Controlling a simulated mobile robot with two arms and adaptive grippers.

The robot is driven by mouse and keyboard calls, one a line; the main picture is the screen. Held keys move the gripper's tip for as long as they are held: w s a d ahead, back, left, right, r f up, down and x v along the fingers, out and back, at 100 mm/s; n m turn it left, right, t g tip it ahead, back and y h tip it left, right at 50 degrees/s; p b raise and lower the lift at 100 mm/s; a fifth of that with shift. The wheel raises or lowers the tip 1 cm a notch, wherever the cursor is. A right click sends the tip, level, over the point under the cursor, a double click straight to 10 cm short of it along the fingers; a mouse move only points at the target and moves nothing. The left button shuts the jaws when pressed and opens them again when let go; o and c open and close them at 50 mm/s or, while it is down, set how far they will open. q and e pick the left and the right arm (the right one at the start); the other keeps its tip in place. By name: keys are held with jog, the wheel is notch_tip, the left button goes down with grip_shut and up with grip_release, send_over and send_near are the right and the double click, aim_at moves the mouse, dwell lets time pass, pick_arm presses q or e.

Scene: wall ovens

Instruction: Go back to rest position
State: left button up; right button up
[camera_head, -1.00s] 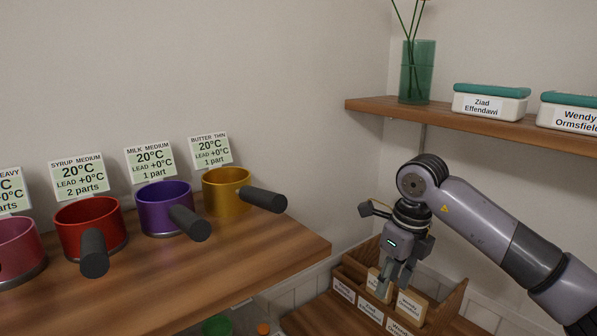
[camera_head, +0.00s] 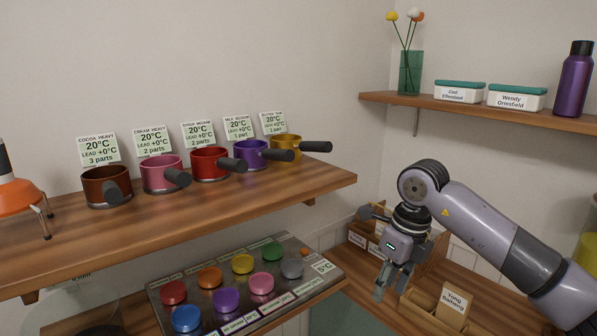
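My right gripper (camera_head: 390,284) hangs from its arm at the lower right of the head view, pointing down. Its two fingers look apart, with nothing seen between them. It is in front of a wooden box with labelled compartments (camera_head: 362,240); how far apart they are is hard to tell. My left gripper is not in view.
A wooden shelf (camera_head: 200,225) at left holds several handled pots, including a red pot (camera_head: 209,164), with cards behind. Below is a tray of coloured lids (camera_head: 216,280). A wooden holder labelled Yong Ratberg (camera_head: 454,303) stands at lower right. A right-hand shelf (camera_head: 480,108) holds a purple bottle (camera_head: 575,80).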

jog(key=w+a+f+m+t+y, duration=0.25)
jog(key=a+f+m+y, duration=0.75)
jog(key=a+f+y, duration=0.55)
jog(key=s+d+f+m+t+h, duration=0.1)
jog(key=d+f+m+t+h, duration=0.4)
jog(key=f+m, duration=0.6)
jog(key=s+d+f+m+t+h, duration=0.1)
jog(key=d+f+m+t+h, duration=0.45)
jog(key=f, duration=0.95)
jog(key=s+d+f+m+g+h, duration=0.25)
jog(key=s+d+f+m, duration=0.25)
jog(key=s+f, duration=0.55)
jog(key=s+d+f+m+g+h, duration=0.2)
jog(key=s+d+f+m+g, duration=0.25)
jog(key=s+f, duration=0.6)
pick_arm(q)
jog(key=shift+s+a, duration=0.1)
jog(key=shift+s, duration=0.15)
pick_arm(e)
jog(key=s+d+f+m+g+h, duration=0.1)
jog(key=s+f+m+g, duration=0.1)
jog(key=s, duration=1.2)
jog(key=s+d+f+m+g, duration=0.1)
jog(key=s+f+m+g, duration=0.2)
jog(key=s, duration=1.1)
notch_tip(320, 180, down, 2)
jog(key=shift+s+f+g+h, duration=0.15)
jog(key=shift+f+g+h, duration=0.15)
jog(key=shift+g, duration=0.2)
